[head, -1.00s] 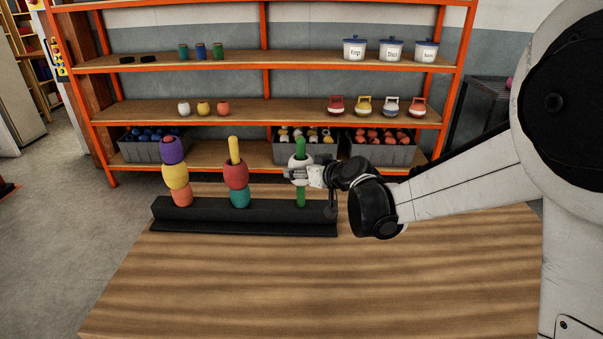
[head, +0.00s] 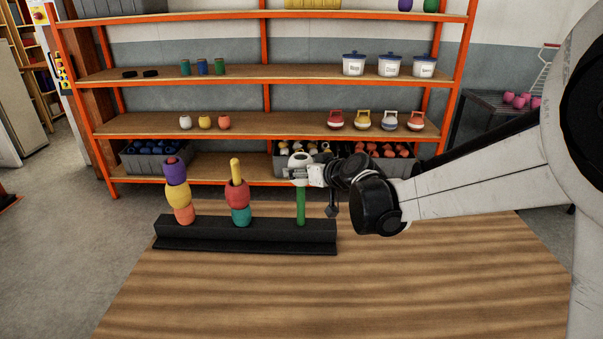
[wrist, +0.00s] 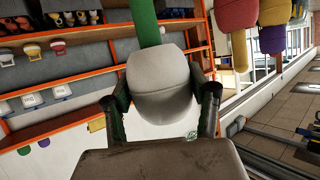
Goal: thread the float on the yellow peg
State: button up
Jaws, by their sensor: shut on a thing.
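My gripper (head: 300,173) is shut on a white float (head: 300,159), which is also large in the wrist view (wrist: 160,82). The float is at the top of the green peg (head: 301,205); the peg runs up to its underside, and whether the tip is still inside is hidden. The yellow peg (head: 235,168) stands left of my gripper. It carries a teal float (head: 241,217) at the bottom and a red float (head: 237,193) above, with its upper end bare. In the wrist view the yellow tip (wrist: 240,52) shows at upper right.
A left peg carries an orange float (head: 184,214), a yellow float (head: 179,194) and a purple float (head: 175,173). The pegs stand on a black rack (head: 270,236) on a wooden table (head: 330,290), clear in front. Orange shelving (head: 265,90) stands behind.

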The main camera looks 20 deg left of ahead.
jog(key=shift+r+p, duration=2.3)
jog(key=shift+r, duration=2.05)
jog(key=shift+r, duration=0.1)
